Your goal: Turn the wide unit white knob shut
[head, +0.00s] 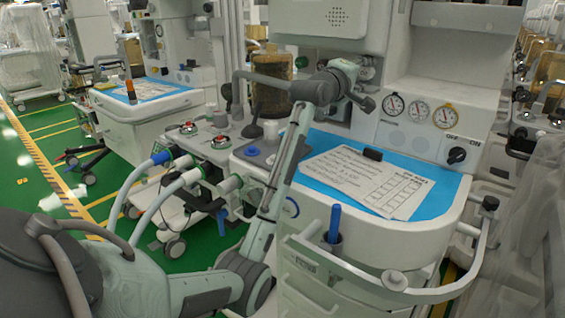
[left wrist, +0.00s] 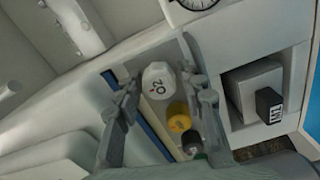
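The white knob (left wrist: 158,80), a faceted cap marked O2, shows in the left wrist view at the end of a row of knobs. My left gripper (left wrist: 163,90) is open, with one finger on each side of the white knob. Whether either finger touches it I cannot tell. In the head view my left gripper (head: 362,86) is at the front panel of the wide unit (head: 440,75), left of its gauges. I cannot make out the white knob there, behind the arm and gripper. My right gripper is in neither view.
A yellow knob (left wrist: 179,117) and a dark knob (left wrist: 192,143) sit close below the white one. A black switch (head: 456,155) is right of the gauges (head: 418,111). Printed sheets (head: 370,180) lie on the blue worktop, and a rail (head: 380,290) runs around its front.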

